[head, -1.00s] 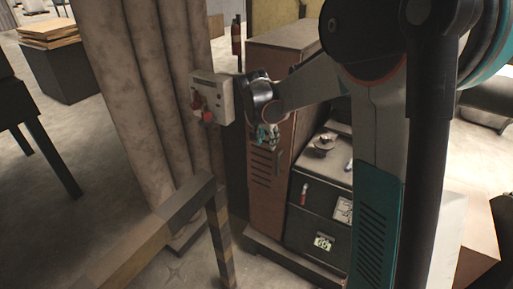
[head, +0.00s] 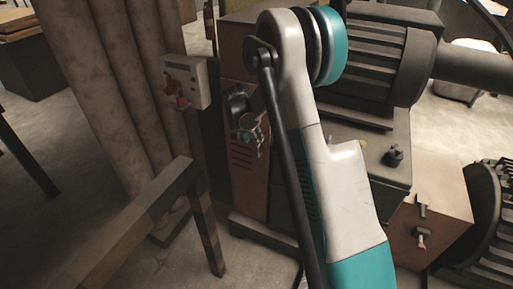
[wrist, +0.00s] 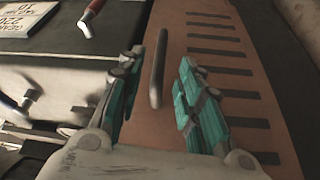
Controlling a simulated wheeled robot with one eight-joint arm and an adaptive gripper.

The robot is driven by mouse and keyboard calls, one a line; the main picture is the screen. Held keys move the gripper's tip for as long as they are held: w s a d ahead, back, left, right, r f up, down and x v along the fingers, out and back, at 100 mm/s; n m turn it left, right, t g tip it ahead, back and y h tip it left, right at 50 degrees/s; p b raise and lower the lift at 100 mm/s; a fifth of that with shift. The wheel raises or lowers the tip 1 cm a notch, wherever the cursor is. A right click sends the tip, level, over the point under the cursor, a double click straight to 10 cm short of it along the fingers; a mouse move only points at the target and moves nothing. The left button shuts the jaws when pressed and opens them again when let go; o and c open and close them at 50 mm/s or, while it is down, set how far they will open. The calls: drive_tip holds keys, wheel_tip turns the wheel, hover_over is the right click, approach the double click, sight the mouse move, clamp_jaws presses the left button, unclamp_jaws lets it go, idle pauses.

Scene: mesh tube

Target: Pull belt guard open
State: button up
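The belt guard is a reddish-brown upright panel with dark vent slots, seen in the head view (head: 248,192) left of my arm and in the wrist view (wrist: 225,50). Its dark bar handle (wrist: 158,68) stands out from the panel in the wrist view. My gripper (wrist: 158,84) is open, with one teal finger on each side of the handle in the picture. I see a gap between the handle and both fingers; how deep the fingers reach is unclear. In the head view my gripper (head: 250,136) is in front of the guard and the handle is not clear.
A pale control box (head: 187,82) with red parts is left of the guard, by a thick column (head: 105,90). A railing (head: 135,225) stands in the left foreground. A dark machine face with a red-tipped lever (wrist: 88,20) adjoins the guard. A ribbed motor (head: 365,62) is behind my arm.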

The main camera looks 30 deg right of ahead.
drive_tip(key=b, duration=0.1)
hover_over(257, 156)
drive_tip(key=f, duration=0.5)
drive_tip(key=shift+w+f, duration=0.2)
clamp_jaws()
